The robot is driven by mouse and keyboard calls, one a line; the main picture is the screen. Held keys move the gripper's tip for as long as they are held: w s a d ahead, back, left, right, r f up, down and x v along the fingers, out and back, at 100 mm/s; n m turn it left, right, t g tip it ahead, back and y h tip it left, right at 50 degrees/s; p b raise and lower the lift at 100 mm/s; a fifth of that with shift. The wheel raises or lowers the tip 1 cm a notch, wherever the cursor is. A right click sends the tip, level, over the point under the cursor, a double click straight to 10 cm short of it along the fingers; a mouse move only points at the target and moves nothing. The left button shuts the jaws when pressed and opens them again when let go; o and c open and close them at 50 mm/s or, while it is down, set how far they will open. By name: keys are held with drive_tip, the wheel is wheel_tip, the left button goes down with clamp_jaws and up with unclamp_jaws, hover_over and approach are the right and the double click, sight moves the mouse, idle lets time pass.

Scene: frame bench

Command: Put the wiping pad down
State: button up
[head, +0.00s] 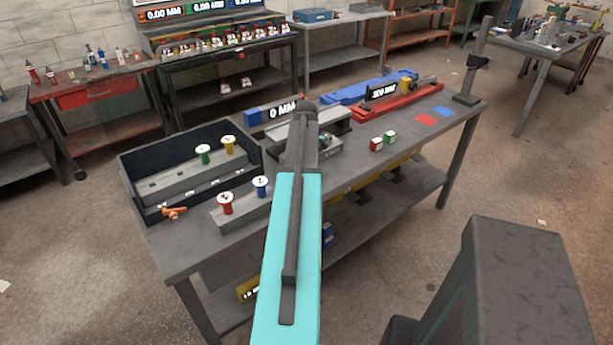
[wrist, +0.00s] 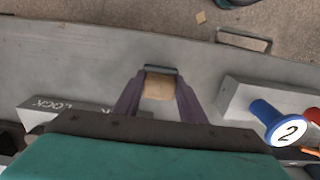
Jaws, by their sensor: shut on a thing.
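My gripper (wrist: 160,98) shows in the wrist view with its two purple-grey fingers closed on the wiping pad (wrist: 158,88), a small tan block with a dark grey edge. The pad is over the grey bench top (wrist: 90,55); I cannot tell whether it touches the surface. In the head view my own arm hides the gripper and the pad. The bench top (head: 185,258) runs across the middle of that view.
A grey block (wrist: 238,98) with a blue peg (wrist: 287,130) marked 2 stands right of the gripper. A grey block marked LOCK (wrist: 70,108) lies to the left. A dark tray (head: 128,178), red and green cubes (head: 377,144) and a red fixture (head: 400,101) occupy the bench.

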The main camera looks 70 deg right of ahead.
drive_tip(key=shift+f, duration=0.1)
drive_tip(key=o, duration=1)
drive_tip(key=shift+c, duration=0.2)
drive_tip(key=shift+r, duration=0.25)
wheel_tip(320, 180, up, 12)
drive_tip(key=b, duration=0.2)
drive_tip(key=shift+f, duration=0.15)
drive_tip(key=shift+s, duration=0.1)
idle(0.6)
